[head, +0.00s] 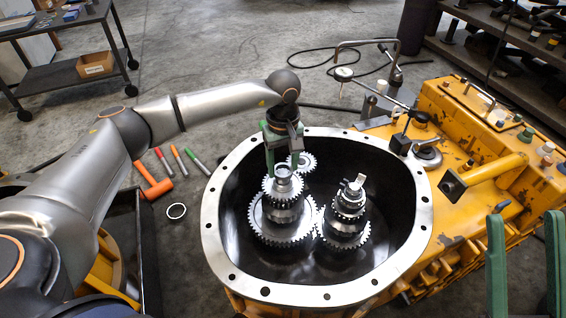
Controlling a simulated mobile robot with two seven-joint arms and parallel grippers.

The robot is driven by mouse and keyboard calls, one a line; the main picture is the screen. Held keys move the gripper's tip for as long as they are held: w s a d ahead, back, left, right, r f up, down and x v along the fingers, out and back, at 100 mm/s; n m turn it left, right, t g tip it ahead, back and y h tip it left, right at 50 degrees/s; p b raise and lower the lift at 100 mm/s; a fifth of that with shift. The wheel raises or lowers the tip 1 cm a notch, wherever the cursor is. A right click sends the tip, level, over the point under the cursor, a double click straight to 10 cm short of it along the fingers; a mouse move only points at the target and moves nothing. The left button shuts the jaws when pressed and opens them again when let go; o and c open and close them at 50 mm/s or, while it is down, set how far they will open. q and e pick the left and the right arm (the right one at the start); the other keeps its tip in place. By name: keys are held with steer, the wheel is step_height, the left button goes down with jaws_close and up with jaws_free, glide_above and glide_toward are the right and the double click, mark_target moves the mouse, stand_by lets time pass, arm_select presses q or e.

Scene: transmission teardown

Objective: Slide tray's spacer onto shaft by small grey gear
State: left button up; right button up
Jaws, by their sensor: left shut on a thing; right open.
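My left gripper (283,168) reaches in from the left, pointing down, its green fingers shut on a grey ring-like piece that looks like the spacer (284,171). The piece is at the top of the left gear stack (284,213) in the housing; I cannot tell whether it is around the shaft or just above it. A small grey gear (305,161) shows just behind the fingers. A second shaft with gears (347,215) stands to the right. My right gripper (526,262) is open and empty at the lower right edge.
The round housing rim (212,235) with bolt holes surrounds the gears. An orange hammer (155,187), several coloured-handled tools and a dark ring (176,211) lie left of it. A dial gauge stand (344,74) and the yellow transmission body (470,130) are to the right.

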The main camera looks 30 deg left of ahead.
arm_select(q)
steer(key=shift+f+b, duration=0.6)
steer(key=shift+f, duration=0.65)
steer(key=o, duration=1.5)
arm_select(e)
steer(key=shift+f, duration=0.65)
arm_select(q)
steer(key=shift+o, duration=0.4)
arm_select(e)
steer(key=shift+a+f, duration=0.1)
arm_select(q)
steer(key=shift+r+p, duration=0.6)
steer(key=shift+r, duration=0.1)
steer(key=shift+r+p, duration=2.55)
steer(key=shift+r, duration=0.85)
arm_select(e)
step_height(320, 180, up, 7)
steer(key=shift+d, duration=0.35)
arm_select(q)
steer(key=shift+f, duration=0.1)
arm_select(e)
steer(key=shift+s, duration=0.1)
